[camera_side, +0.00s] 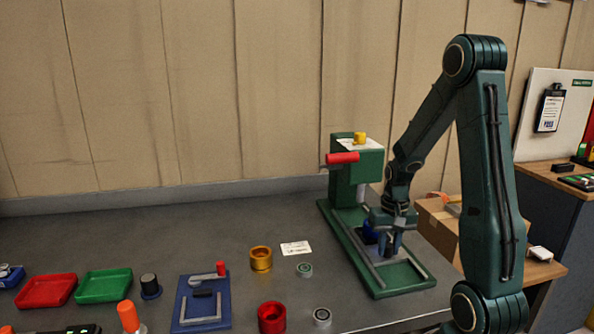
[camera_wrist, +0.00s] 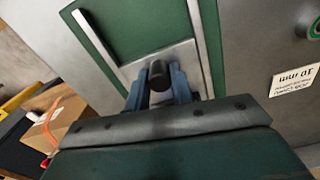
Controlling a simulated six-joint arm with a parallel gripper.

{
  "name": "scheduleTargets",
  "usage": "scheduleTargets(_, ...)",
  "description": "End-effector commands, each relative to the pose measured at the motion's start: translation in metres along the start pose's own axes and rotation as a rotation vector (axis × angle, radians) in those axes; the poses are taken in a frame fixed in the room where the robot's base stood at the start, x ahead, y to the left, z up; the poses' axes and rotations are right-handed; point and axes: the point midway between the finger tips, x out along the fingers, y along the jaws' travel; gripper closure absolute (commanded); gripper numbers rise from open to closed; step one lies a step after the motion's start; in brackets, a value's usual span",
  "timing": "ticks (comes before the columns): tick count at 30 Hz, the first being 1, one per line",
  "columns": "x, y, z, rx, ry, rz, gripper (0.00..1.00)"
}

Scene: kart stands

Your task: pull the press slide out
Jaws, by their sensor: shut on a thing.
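The green press (camera_side: 342,190) stands at the back right of the bench, with a red handle (camera_side: 343,158) and a yellow piece (camera_side: 360,137) on top. Its green base (camera_side: 402,283) carries two pale rails. The press slide (camera_wrist: 187,56) is a grey plate between the rails in the wrist view. A dark round knob (camera_wrist: 157,70) stands on the slide. My gripper (camera_side: 390,247) is low over the base; in the wrist view its blue fingers (camera_wrist: 159,84) are on either side of the knob, shut on it. In the side view the gripper hides most of the slide.
A gold ring (camera_side: 261,258), a red ring (camera_side: 272,317) and small bearings stand left of the press. A blue fixture (camera_side: 203,303) and red and green trays (camera_side: 104,284) lie further left. A cardboard box (camera_side: 437,228) is right of the base.

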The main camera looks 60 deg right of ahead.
Motion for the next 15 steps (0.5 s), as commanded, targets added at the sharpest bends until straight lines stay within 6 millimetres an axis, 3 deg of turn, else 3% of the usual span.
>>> scheduleTargets(6,-0.001,0.006,0.034,0.001,0.003,0.0,1.0)
scheduleTargets(15,-0.001,0.009,0.052,0.0,0.003,0.0,1.0)
